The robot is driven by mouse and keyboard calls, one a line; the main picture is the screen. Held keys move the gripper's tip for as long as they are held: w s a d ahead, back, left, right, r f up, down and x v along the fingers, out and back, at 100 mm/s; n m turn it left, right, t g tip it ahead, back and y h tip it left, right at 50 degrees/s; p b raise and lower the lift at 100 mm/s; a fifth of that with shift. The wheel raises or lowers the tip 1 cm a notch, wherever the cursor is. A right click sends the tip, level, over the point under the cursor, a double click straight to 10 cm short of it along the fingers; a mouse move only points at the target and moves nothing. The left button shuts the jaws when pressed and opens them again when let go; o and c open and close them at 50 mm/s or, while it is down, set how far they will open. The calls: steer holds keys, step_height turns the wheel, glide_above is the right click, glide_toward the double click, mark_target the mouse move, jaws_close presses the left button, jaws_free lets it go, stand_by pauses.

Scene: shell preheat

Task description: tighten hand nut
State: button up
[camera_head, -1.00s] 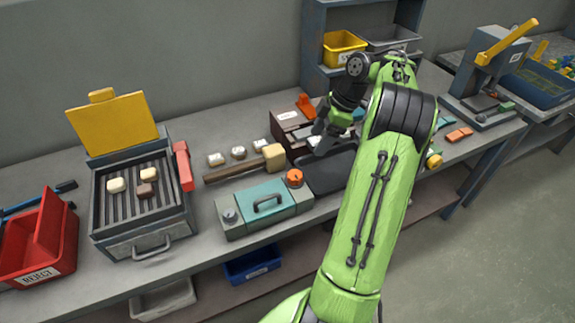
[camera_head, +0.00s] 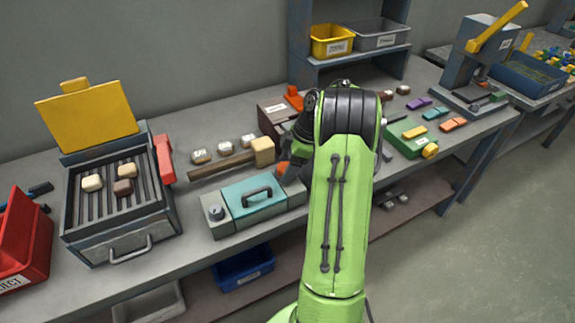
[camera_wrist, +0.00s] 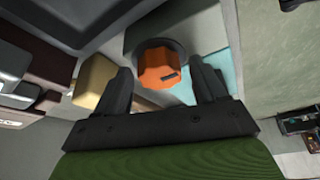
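The orange hand nut (camera_wrist: 165,68) has faceted sides and a small dark mark. It sits on a dark round base at the right end of the teal-and-grey handled box (camera_head: 233,218). In the head view only an orange sliver of the nut (camera_head: 283,168) shows beside my arm. In the wrist view my gripper (camera_wrist: 161,80) is open, with one finger on each side of the nut. Gaps show between the nut and both fingers. In the head view my arm hides most of the gripper and the box's right end.
A mallet with a pale head (camera_head: 263,151) lies just behind the box; its head is close to one finger in the wrist view. A dark brown box (camera_head: 275,118) stands behind. A grill with a yellow lid (camera_head: 88,117) and a red bin (camera_head: 22,245) are at left.

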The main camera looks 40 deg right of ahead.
steer(key=c, duration=0.9)
steer(key=shift+c, duration=0.2)
steer(key=shift+m, duration=0.3)
steer(key=m+t+h+b, duration=0.1)
steer(key=m+b, duration=0.1)
steer(key=m, duration=0.1)
steer(key=shift+a+m, duration=0.15)
steer(key=shift+m, duration=0.15)
steer(key=m+h, duration=0.1)
steer(key=m, duration=0.1)
steer(key=m+h+b, duration=0.1)
steer(key=m, duration=0.1)
steer(key=shift+s+a+m+t, duration=0.1)
steer(key=shift+m+t, duration=0.2)
steer(key=shift+t, duration=0.1)
steer(key=m+h, duration=0.2)
steer(key=m, duration=0.3)
steer(key=shift+a+b, duration=0.15)
steer(key=shift+b, duration=0.25)
steer(key=shift+m+g+h, duration=0.5)
steer(key=shift+m+h, duration=0.2)
steer(key=shift+m, duration=1.3)
